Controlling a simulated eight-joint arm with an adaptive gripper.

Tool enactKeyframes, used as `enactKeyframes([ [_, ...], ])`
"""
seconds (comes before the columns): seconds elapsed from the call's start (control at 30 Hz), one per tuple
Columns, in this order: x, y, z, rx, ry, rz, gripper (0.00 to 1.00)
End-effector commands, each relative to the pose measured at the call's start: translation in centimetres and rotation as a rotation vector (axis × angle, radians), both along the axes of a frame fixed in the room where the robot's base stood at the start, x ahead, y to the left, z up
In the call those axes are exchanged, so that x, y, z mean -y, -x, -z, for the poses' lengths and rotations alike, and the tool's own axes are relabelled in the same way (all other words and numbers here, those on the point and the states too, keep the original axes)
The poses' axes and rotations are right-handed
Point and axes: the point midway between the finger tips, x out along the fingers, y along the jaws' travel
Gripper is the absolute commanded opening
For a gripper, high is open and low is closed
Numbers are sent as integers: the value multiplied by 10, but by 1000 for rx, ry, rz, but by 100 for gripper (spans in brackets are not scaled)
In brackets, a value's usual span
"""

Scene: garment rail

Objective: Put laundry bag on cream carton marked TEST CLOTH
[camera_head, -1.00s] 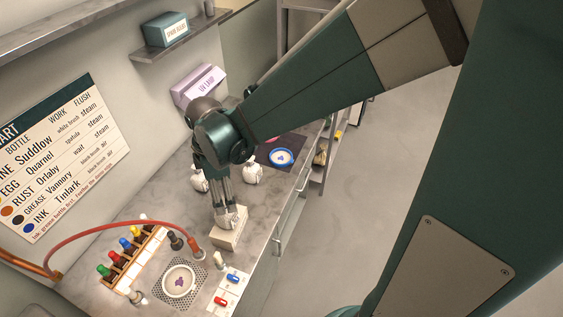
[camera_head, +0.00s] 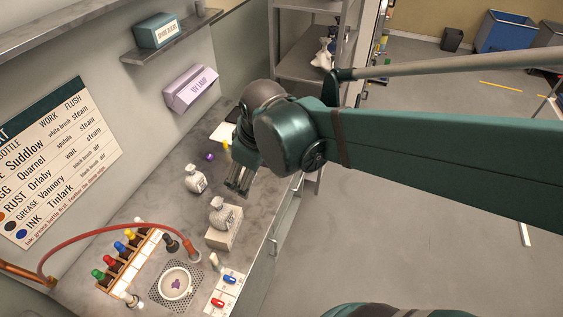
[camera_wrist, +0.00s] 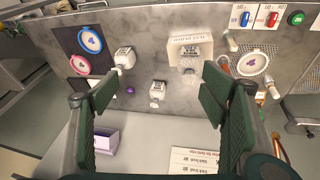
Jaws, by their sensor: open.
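A white laundry bag (camera_head: 222,214) with a dark-printed label sits upright on top of the cream carton (camera_head: 223,240) on the bench. In the wrist view the bag (camera_wrist: 189,63) rests on the carton (camera_wrist: 187,40), whose lettering is upside down and small. My gripper (camera_head: 238,187) is open and empty, above and behind the bag in the head view, apart from it. In the wrist view its green finger pads (camera_wrist: 160,88) are spread wide with nothing between them.
Hoops (camera_wrist: 91,39) lie on a dark mat.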

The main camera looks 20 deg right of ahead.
Motion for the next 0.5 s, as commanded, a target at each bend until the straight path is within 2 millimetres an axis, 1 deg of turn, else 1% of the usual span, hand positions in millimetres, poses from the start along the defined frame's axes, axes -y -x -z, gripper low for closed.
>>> enactKeyframes([
  [0.03, 5, 6, -4, 14, -12, 36, 72],
  [0.2, 21, 18, -16, 62, -57, 161, 72],
  [0.5, 45, 43, -33, 148, -146, 378, 72],
])
